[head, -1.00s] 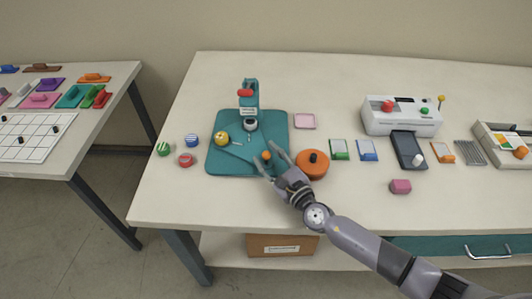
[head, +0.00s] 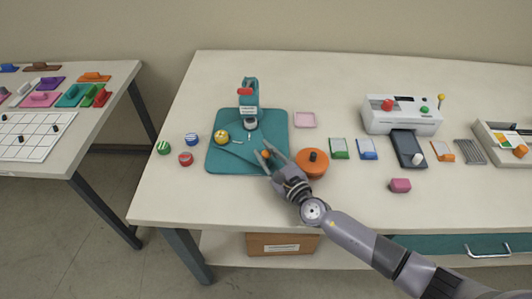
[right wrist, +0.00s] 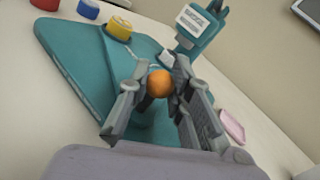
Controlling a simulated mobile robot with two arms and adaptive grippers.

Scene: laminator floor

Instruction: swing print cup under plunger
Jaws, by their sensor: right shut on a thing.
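The teal press has a flat base (head: 270,118) and an upright head (head: 250,98) with a red handle (head: 245,91). Its plunger (head: 250,124) points down over the base. The yellow print cup (head: 221,137) sits on the base, left of the plunger and apart from it; it also shows in the right wrist view (right wrist: 118,27). An orange ball knob (right wrist: 159,83) stands at the near right of the base. My right gripper (right wrist: 158,85) is shut on this knob. In the head view, the right gripper (head: 267,156) partly hides the knob. My left gripper is not in view.
Green (head: 163,148), blue (head: 191,139) and red (head: 185,159) round pieces lie left of the base. A pink tray (head: 304,120) lies to its right.

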